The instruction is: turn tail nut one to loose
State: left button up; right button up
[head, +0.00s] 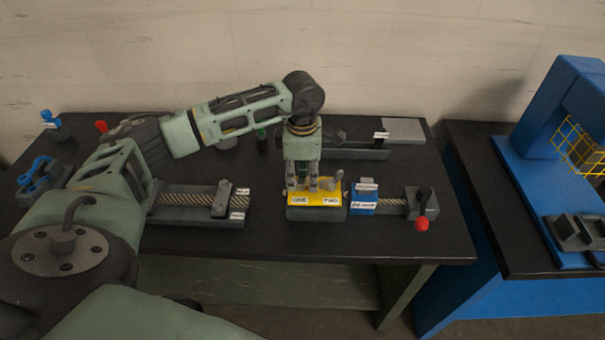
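The yellow-topped block (340,196) stands on the dark table, with label plates reading ONE and TWO on its front part. My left gripper (302,186) points straight down over the ONE side of this block. Its fingertips are at the height of the yellow top, and tail nut one is hidden behind or between them. I cannot tell whether the fingers touch or grip the nut. A grey nut or lever (329,183) shows on the TWO side, just right of the fingers. My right gripper is not in view.
A blue labelled block (363,202) and a grey block with a red-knobbed lever (422,205) stand to the right. A rope-like strip in a rail (185,195) lies to the left. A dark rail (350,153) lies behind. The table's front right is clear.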

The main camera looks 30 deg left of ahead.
pick_arm(q)
jog(key=shift+c, duration=0.6)
jog(key=shift+w+f, duration=0.1)
jog(key=c, duration=0.6)
grip_shut()
jog(key=shift+f, duration=0.1)
